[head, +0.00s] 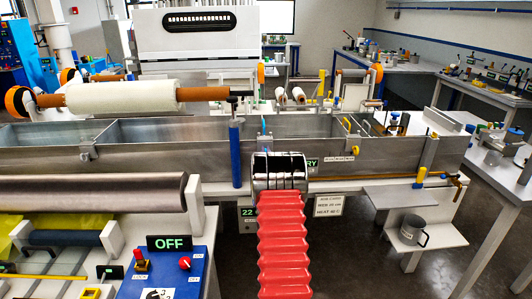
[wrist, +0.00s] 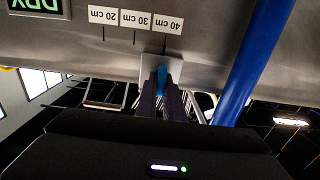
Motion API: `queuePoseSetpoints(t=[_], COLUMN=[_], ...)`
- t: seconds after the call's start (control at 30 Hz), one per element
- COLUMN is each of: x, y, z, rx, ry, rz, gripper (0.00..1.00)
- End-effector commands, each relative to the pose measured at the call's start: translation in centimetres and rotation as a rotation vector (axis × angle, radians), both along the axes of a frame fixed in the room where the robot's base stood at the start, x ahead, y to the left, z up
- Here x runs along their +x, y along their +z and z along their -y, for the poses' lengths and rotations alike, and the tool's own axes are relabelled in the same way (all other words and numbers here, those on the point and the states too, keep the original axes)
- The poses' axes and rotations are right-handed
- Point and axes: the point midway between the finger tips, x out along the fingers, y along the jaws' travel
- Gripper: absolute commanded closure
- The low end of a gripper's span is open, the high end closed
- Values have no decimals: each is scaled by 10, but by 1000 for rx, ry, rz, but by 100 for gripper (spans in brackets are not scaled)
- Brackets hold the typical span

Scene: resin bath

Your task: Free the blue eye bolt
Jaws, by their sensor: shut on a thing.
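The blue eye bolt (wrist: 162,76) shows in the wrist view between the dark fingers of my gripper (wrist: 161,90). The fingers are shut on it, in front of a pale plate (wrist: 150,66) on the metal trough wall. They hide part of the bolt, so I cannot tell how it is fixed. In the head view a thin blue piece (head: 264,127) shows just above my chrome wrist, at the front wall of the trough; my fingertips are hidden there.
A blue post (head: 236,155) stands close left of my wrist; it also shows in the wrist view (wrist: 255,60). The long metal trough (head: 150,160) spans the scene. A grey mug (head: 412,231) stands on a low shelf at right. An OFF panel (head: 170,270) is at front left.

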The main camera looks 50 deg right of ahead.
Motion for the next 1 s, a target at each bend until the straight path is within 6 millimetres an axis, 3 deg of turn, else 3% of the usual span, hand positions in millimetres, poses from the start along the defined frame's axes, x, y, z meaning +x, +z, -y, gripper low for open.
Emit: queuePoseSetpoints(t=[0.63,1.0], x=[2,4], y=[0,-2], z=[-2,-4], rx=[-56,-222], ry=[2,3], rz=[-65,-255], gripper=[100,100])
